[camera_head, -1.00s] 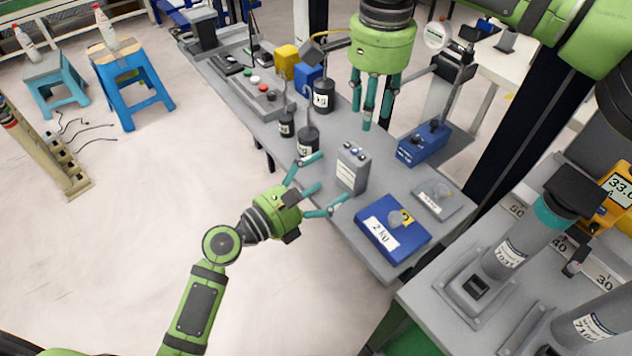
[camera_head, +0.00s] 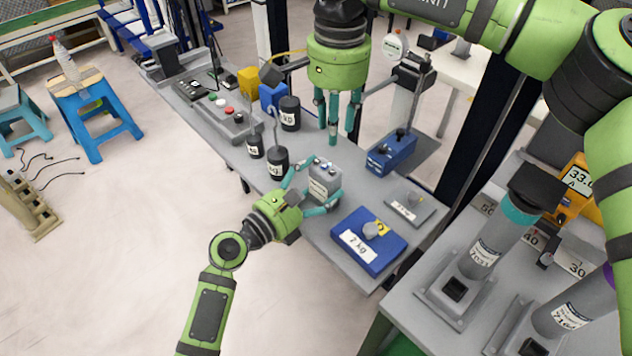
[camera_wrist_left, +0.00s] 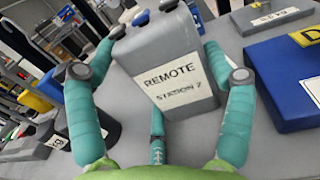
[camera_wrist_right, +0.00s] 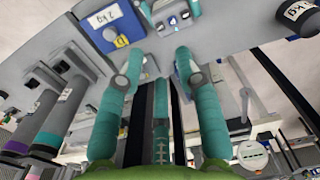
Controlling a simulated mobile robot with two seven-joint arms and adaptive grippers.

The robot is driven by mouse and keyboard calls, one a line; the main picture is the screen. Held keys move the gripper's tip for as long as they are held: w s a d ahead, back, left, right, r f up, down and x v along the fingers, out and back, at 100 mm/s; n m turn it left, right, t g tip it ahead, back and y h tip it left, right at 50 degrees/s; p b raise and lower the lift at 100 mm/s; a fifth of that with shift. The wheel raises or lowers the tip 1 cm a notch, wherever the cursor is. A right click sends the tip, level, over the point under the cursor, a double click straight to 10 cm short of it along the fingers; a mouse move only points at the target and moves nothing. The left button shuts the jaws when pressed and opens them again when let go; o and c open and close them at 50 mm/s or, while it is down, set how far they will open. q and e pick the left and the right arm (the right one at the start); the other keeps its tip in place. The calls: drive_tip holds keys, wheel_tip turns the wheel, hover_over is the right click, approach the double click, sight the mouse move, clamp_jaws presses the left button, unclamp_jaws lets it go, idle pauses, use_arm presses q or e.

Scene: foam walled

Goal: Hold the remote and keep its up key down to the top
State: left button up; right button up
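The remote (camera_head: 324,182) is a grey box labelled "REMOTE STATION 7", upright on the grey bench. The right wrist view shows arrow marks on the remote's top (camera_wrist_right: 172,18); I cannot tell which key is up. My left gripper (camera_head: 318,184) has teal fingers on both sides of the remote, close to its edges. Whether they press on it is unclear. No finger is visibly on a key. My right gripper (camera_head: 335,130) hangs above the bench behind the remote, fingers spread and empty.
A blue 2 kg block (camera_head: 369,242) lies right of the remote, with a grey plate (camera_head: 410,208) behind it. Dark weights (camera_head: 278,162) stand to its left. A blue box (camera_head: 391,152) sits behind. Grey tubes (camera_head: 490,238) stand on the right-hand table.

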clamp_jaws()
idle(1.0)
